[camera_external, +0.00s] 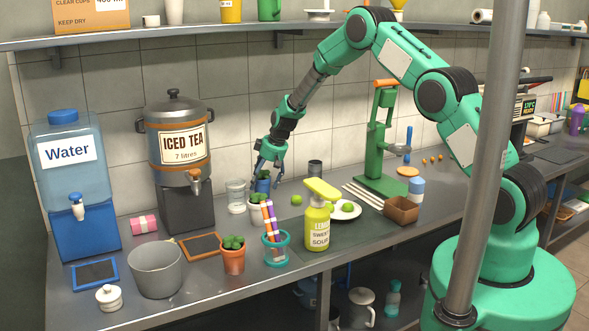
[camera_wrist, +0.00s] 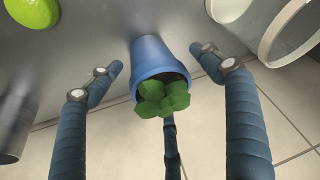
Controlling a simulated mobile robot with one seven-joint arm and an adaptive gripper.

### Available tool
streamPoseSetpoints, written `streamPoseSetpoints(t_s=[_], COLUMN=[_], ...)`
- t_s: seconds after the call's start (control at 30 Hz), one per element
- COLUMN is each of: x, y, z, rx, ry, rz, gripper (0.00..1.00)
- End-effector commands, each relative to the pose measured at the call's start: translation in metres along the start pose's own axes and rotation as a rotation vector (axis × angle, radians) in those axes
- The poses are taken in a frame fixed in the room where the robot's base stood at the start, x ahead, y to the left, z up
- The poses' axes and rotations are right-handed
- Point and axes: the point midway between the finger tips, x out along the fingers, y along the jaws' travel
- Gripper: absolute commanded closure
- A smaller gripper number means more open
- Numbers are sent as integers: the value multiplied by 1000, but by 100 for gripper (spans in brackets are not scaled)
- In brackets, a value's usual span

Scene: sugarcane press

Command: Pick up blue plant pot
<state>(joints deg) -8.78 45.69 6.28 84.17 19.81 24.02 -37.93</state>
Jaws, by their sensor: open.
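The blue plant pot (camera_wrist: 152,55) holds a small green plant (camera_wrist: 162,98). In the wrist view it lies between the open fingers of my gripper (camera_wrist: 155,65), with a gap visible on both sides. In the outside view the blue pot (camera_external: 263,184) stands upright on the counter near the tiled wall. My gripper (camera_external: 270,165) points down over it there, and its fingers partly cover the pot and plant. I cannot tell whether a finger touches it.
A white pot (camera_external: 256,203) with a plant stands just in front, and a clear glass (camera_external: 236,196) is close on the left. A dark metal cup (camera_external: 315,168) and a lime (camera_external: 297,199) are on the right. A yellow-green bottle (camera_external: 317,225) stands nearer the front.

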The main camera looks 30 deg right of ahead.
Motion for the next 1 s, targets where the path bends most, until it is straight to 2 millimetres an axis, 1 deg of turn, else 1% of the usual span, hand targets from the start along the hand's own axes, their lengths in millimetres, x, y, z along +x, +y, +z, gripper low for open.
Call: streamPoseSetpoints(t_s=[0.17,0.2,0.27,0.4,0.47,0.8,1.0], x=[0,0,0,0,0,-2,-13], y=[0,0,0,0,0,0,0], z=[0,0,0,0,0,-1,-6], rx=[0,0,0,0,0,0,0], ry=[0,0,0,0,0,1,2], rz=[0,0,0,0,0,0,1], gripper=[21,25,37,65,77,78,78])
